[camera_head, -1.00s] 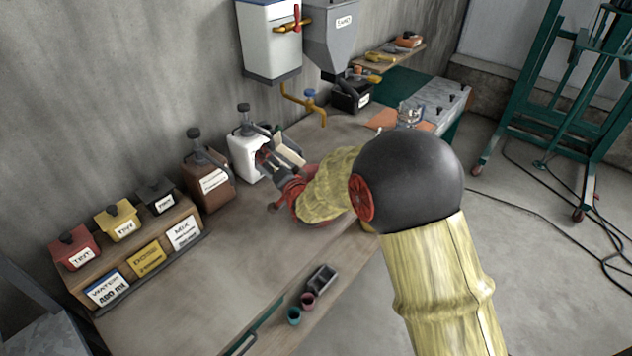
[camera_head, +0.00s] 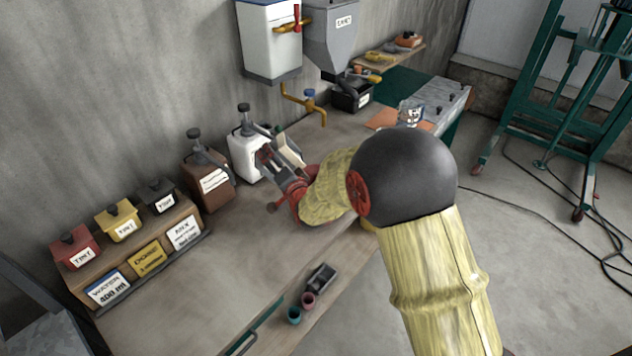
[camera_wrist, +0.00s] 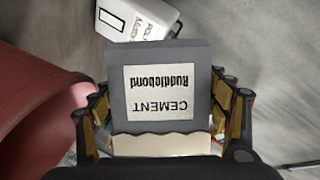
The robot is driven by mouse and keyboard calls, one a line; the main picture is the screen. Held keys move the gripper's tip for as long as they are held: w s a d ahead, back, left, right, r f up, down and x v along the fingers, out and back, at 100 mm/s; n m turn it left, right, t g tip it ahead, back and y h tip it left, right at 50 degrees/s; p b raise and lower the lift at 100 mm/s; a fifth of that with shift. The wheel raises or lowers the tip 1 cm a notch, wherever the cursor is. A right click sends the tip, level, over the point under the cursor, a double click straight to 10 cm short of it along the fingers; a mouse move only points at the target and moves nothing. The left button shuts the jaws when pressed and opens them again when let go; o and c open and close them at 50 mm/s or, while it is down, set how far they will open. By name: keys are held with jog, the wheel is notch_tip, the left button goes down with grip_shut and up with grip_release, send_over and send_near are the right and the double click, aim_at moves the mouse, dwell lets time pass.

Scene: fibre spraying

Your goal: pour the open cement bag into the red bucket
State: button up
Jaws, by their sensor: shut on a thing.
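The grey cement bag (camera_wrist: 194,67) is upright between the fingers of my gripper (camera_wrist: 163,95) in the wrist view. Its white label reads upside down, and a pale torn edge shows at its near end. My gripper is shut on its two sides. In the head view my gripper (camera_head: 274,158) is over the workbench, in front of the white jug, with a pale part of the bag (camera_head: 289,160) showing. The red bucket (camera_wrist: 38,85) is close at the left of the bag in the wrist view, partly cut off. I cannot pick it out in the head view.
A white jug (camera_head: 246,155) and a brown container (camera_head: 207,186) stand along the wall. Tint boxes (camera_head: 117,219) are farther left. A yellow tap (camera_head: 308,103) juts out above the bench. The front of the workbench (camera_head: 190,290) is mostly bare.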

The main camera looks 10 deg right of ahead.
aim_at(278, 169)
jog(key=shift+m, duration=0.5)
dwell(0.3)
jog(key=shift+m+t+y, duration=0.4)
jog(key=shift+m, duration=0.5)
jog(key=v, duration=0.3)
jog(key=p+v, duration=0.1)
jog(key=shift+s+a+f, duration=0.2)
jog(key=shift+s+a, duration=0.05)
jog(key=shift+s, duration=0.25)
jog(key=shift+m, duration=0.6)
jog(key=shift+w+d+r+b, duration=0.2)
jog(key=shift+w+d+b, duration=0.15)
jog(key=shift+w, duration=0.45)
jog(key=shift+w+d+r+b, duration=0.2)
jog(key=shift+w+d+b, duration=0.15)
jog(key=shift+w, duration=0.5)
jog(key=shift+w+d+r+b, duration=0.2)
jog(key=shift+w+d+b, duration=0.15)
jog(key=shift+w, duration=0.45)
jog(key=shift+s+r+t, duration=0.1)
jog(key=shift+t, duration=0.2)
jog(key=shift+d+r+m+y+b, duration=0.25)
jog(key=shift+r+m+b, duration=0.25)
jog(key=shift+m, duration=0.3)
jog(key=shift+d+f+m+t+b, duration=0.35)
jog(key=shift+m+b, duration=0.45)
jog(key=shift+b, duration=0.35)
